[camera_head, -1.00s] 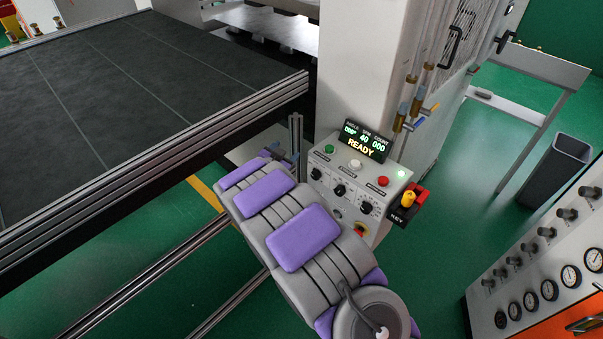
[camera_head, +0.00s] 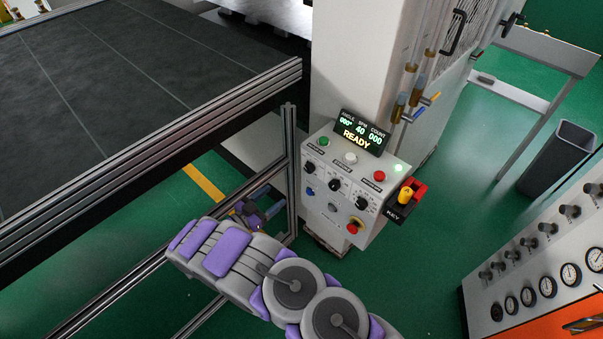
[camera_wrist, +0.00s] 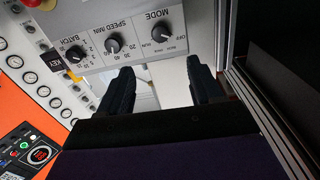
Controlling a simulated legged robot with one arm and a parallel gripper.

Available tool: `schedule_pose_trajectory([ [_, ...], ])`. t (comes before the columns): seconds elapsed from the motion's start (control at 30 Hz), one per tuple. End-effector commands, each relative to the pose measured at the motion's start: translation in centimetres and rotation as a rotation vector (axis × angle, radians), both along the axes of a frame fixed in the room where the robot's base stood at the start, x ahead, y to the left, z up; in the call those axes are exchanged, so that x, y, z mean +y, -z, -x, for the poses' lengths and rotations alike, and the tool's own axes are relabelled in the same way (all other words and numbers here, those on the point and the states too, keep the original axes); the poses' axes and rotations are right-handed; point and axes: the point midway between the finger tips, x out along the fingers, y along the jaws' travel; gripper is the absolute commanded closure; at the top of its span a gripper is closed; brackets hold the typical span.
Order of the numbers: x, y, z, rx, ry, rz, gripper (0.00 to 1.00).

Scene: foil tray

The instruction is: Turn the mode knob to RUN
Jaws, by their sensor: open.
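The mode knob (camera_wrist: 160,34) is a small black dial at the upper middle of the wrist view, with MODE, OFF and RUN lettering around it. Its exact pointer direction is too small to tell. In the head view the mode knob (camera_head: 310,167) is the leftmost black dial on the white control panel (camera_head: 325,154). My gripper (camera_wrist: 162,85) is open and empty, its dark fingers set apart below the knob in the wrist view and not touching it. In the head view my gripper (camera_head: 266,203) is left of and below the panel, partly hidden by my arm.
The speed knob (camera_wrist: 113,43) and batch knob (camera_wrist: 74,54) sit beside the mode knob. The display (camera_head: 361,133) reads READY. A red key box (camera_head: 410,193) juts from the panel's right. A metal frame post (camera_head: 290,170) stands close to my gripper. A dark table (camera_head: 110,90) fills the left.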

Motion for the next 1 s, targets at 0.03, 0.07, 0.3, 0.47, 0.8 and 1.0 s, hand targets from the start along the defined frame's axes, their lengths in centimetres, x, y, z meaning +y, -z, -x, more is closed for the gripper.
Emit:
schedule_pose_trajectory([
  [0.03, -0.7, 0.1, -0.8, -0.001, 0.004, 0.001, 0.35],
  [0.07, -1.1, 0.1, -1.3, -0.001, 0.005, 0.0, 0.35],
  [0.3, -4.1, 0.1, -4.9, -0.002, 0.003, 0.0, 0.35],
  [0.47, -6.1, 0.2, -7.3, -0.001, 0.003, -0.001, 0.35],
  [0.8, -8.9, 0.1, -10.8, -0.002, 0.0, 0.001, 0.35],
  [1.0, -9.3, 0.0, -11.3, -0.001, -0.001, 0.002, 0.35],
])
